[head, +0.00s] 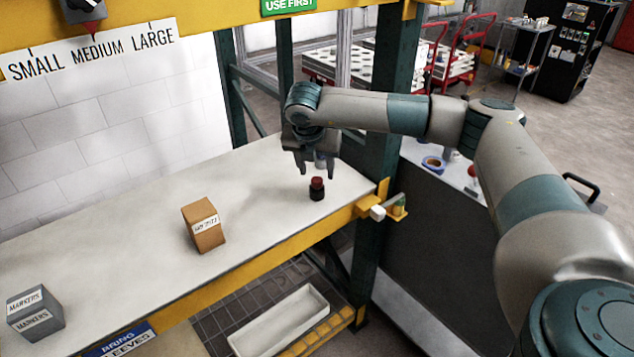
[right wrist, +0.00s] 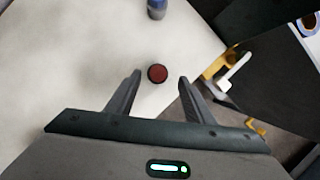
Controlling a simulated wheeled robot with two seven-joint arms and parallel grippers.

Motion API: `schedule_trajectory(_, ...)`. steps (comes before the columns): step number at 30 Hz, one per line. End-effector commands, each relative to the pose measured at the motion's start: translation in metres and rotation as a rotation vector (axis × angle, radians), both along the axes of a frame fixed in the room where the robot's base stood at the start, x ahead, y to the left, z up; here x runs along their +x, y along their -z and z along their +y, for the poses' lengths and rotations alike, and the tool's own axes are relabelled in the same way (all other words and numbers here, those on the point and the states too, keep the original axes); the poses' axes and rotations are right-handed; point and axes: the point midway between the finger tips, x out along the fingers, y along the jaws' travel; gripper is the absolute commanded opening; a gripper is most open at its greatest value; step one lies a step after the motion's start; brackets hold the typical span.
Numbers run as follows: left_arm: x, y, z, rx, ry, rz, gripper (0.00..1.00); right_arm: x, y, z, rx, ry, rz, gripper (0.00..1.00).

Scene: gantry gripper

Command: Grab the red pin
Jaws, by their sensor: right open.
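The red pin (head: 317,184), a short piece with a red top and a dark lower part, stands upright on the pale bench top (head: 130,235) near its right end. In the right wrist view its round red top (right wrist: 157,73) shows between the fingertips. My right gripper (head: 316,171) is open, pointing down, just above and behind the pin. In the right wrist view the two fingers (right wrist: 160,80) spread to either side of the red top, with nothing gripped. My left gripper is not in view.
A blue-grey cylinder (right wrist: 157,10) stands beyond the pin. A brown labelled box (head: 203,228) and a grey MARKERS box (head: 35,315) sit farther left. A green post (head: 380,130) and yellow bracket (head: 370,204) border the bench's right end. The bench between pin and brown box is clear.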

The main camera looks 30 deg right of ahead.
Motion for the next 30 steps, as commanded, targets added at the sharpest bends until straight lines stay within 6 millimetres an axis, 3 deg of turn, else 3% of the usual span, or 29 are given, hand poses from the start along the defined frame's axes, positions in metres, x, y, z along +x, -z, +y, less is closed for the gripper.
schedule_trajectory(5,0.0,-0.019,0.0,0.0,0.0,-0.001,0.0,0.005,0.015,-0.001,-0.002,0.0,0.002,0.48)
schedule_trajectory(12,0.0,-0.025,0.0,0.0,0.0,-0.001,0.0,0.01,0.036,-0.007,-0.001,0.0,0.001,0.48)
schedule_trajectory(26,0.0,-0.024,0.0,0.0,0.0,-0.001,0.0,0.011,0.037,-0.007,0.0,0.0,0.0,0.48)
schedule_trajectory(30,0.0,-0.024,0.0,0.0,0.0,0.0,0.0,0.011,0.037,-0.007,0.0,0.0,0.0,0.14)
